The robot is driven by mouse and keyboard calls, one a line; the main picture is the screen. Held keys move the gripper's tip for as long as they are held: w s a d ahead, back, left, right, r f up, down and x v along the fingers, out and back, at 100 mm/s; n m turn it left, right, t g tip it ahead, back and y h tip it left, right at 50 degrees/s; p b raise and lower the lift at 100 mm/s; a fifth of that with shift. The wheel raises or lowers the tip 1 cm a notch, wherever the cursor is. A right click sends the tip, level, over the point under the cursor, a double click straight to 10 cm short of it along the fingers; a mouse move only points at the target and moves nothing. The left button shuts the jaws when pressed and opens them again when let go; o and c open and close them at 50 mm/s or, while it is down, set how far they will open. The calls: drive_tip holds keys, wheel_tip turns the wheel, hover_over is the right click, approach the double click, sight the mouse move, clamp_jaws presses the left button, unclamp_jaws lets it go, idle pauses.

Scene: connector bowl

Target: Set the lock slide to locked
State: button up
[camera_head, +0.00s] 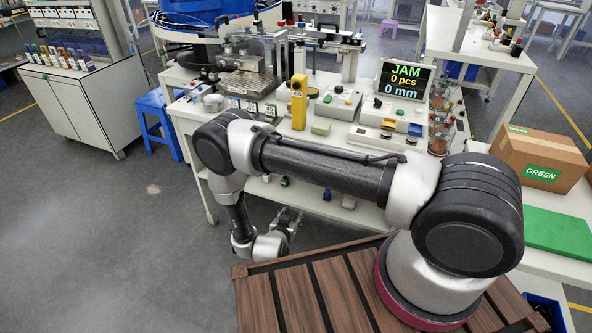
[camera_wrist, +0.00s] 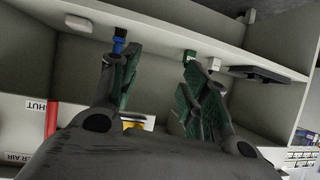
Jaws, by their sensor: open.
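My gripper (camera_head: 288,222) hangs low in front of the workbench, beside its lower shelf, in the head view. In the wrist view my gripper (camera_wrist: 157,85) shows two green-padded fingers spread apart with nothing between them. I cannot make out the lock slide for certain in either view. Upside down at the left of the wrist view are a label reading SHUT (camera_wrist: 36,106) and one ending in AIR (camera_wrist: 17,157), with a red strip (camera_wrist: 52,118) beside the first. A yellow piece (camera_wrist: 143,123) shows partly behind the gripper body.
The workbench holds a yellow upright block (camera_head: 299,101), a metal fixture (camera_head: 247,84) and a screen (camera_head: 404,79) reading JAM, 0 pcs, 0 mm. A blue brush (camera_wrist: 119,43) and small connectors (camera_wrist: 190,56) are close to my fingertips in the wrist view. A blue stool (camera_head: 156,106) stands left.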

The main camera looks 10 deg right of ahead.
drive_tip(key=w+d+r+m+t+h, duration=0.2)
drive_tip(key=w+r+t+h, duration=0.15)
drive_tip(key=r, duration=0.75)
drive_tip(key=shift+h, duration=0.35)
drive_tip(key=x, duration=0.6)
drive_tip(key=shift+w+d, duration=0.15)
drive_tip(key=shift+w, duration=0.15)
drive_tip(key=shift+d, duration=0.1)
clamp_jaws()
